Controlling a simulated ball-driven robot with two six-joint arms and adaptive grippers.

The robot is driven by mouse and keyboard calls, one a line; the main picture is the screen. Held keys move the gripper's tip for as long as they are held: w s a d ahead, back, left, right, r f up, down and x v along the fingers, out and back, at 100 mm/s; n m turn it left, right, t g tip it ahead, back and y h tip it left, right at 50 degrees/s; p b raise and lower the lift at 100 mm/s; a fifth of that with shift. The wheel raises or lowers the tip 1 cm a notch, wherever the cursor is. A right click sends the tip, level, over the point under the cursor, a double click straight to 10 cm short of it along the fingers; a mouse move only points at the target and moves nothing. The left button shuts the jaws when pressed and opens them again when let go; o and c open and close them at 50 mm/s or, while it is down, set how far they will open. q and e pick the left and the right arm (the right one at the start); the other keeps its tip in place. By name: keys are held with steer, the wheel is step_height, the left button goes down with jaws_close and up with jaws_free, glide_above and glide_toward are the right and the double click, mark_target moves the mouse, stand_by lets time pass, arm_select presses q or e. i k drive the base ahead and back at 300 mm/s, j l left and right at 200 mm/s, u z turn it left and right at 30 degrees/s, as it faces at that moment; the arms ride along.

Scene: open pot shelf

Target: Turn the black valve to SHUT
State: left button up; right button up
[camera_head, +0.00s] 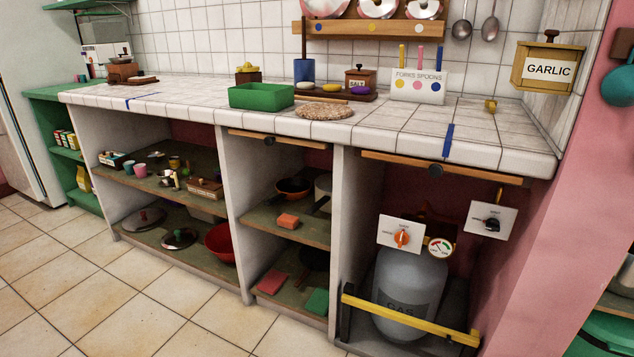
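The black valve (491,225) is a dark knob on a white square plate at the right side of the gas compartment, below the counter. The lettering on its plate is too small to read, so I cannot tell its setting. An orange valve (402,238) sits on another white plate (387,231) to its left, with a round gauge (439,246) beside it. A grey gas bottle (408,290) stands below them. Neither of my grippers is in view.
A yellow bar (405,318) crosses the front of the gas compartment. A wooden rail (465,172) with a dark knob runs under the counter edge above the valves. A pink wall (565,235) stands close on the right. The tiled floor at left is clear.

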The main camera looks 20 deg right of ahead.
mark_target(491, 223)
steer(key=z, duration=1.45)
